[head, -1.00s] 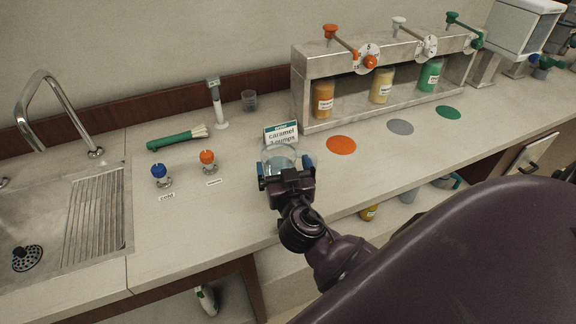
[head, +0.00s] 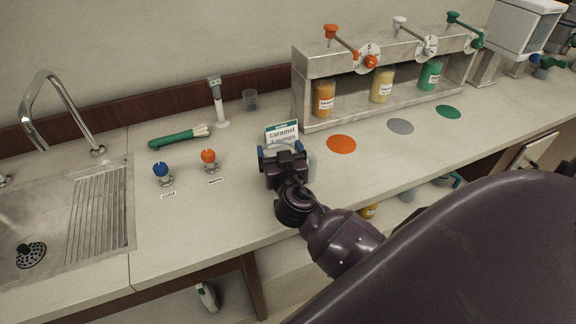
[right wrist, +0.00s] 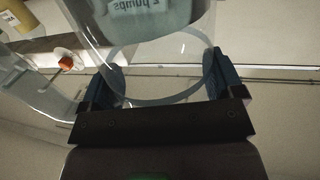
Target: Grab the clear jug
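The clear jug (right wrist: 160,75) stands on the counter in front of the caramel sign. In the right wrist view it lies between the two blue fingers of my right gripper (right wrist: 165,85), one finger close at each side. Whether both fingers press on it cannot be told. A clear curved part (right wrist: 50,95) shows at the left of that view. In the head view my right gripper (head: 284,149) covers most of the jug, and a clear edge (head: 311,165) shows to its right. My left gripper is not in view.
The caramel sign (head: 282,133) stands just behind the gripper. The orange disc (head: 341,144) lies to the right, before the syrup rack (head: 300,95). Orange (head: 208,158) and blue (head: 161,172) taps stand to the left, near the sink (head: 45,235). Counter between is clear.

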